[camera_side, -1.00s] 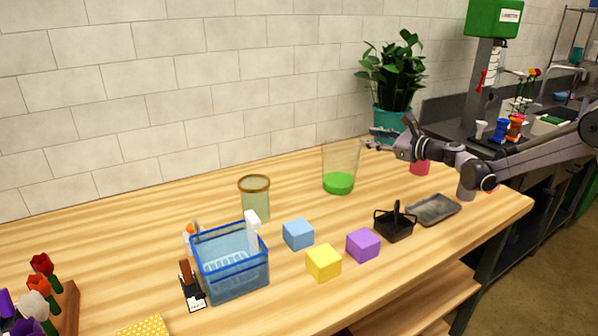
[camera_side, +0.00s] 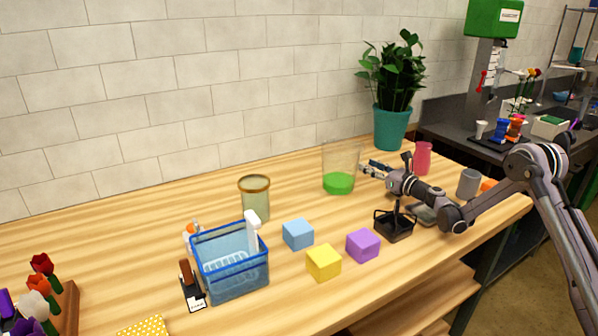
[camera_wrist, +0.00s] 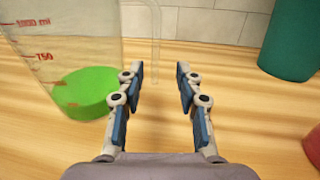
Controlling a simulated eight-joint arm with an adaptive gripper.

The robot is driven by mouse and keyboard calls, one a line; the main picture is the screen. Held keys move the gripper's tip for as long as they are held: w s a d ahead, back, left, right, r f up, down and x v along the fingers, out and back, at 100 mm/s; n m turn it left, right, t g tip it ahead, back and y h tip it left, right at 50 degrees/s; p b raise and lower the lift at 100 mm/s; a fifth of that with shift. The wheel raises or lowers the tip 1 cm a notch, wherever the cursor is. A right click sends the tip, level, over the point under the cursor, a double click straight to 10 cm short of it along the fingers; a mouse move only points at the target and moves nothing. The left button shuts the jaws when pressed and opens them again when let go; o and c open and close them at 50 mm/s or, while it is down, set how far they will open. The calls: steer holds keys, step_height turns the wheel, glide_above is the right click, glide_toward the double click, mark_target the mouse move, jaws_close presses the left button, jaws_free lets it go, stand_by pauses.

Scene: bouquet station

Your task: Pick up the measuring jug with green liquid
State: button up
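The measuring jug (camera_side: 341,163) is clear, with green liquid (camera_side: 338,184) in its bottom, and stands upright on the wooden table. In the wrist view the jug (camera_wrist: 65,45) fills the upper left, with red scale marks, and its clear handle (camera_wrist: 155,40) hangs ahead of the gap between my fingers. My gripper (camera_side: 366,167) is just right of the jug in the side view, low near the table. In the wrist view my gripper (camera_wrist: 160,88) is open, with nothing between its blue-padded fingers. The left finger overlaps the green liquid in the picture; I cannot tell whether they touch.
A teal plant pot (camera_side: 391,127) stands behind, near the wall, and a pink vase (camera_side: 422,158) to the right. A black caddy (camera_side: 394,226) and a grey tray (camera_side: 421,213) lie in front of my arm. A glass jar (camera_side: 254,198) stands left of the jug.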

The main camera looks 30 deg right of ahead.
mark_target(360, 161)
steer(key=shift+w+a+r, duration=0.1)
steer(key=shift+w+a, duration=0.1)
steer(key=shift+w, duration=0.55)
steer(key=shift+w+a, duration=0.25)
steer(key=shift+w, duration=0.45)
steer(key=shift+w+a+r, duration=0.1)
steer(key=shift+w+a, duration=0.1)
steer(key=shift+w, duration=0.55)
jaws_close()
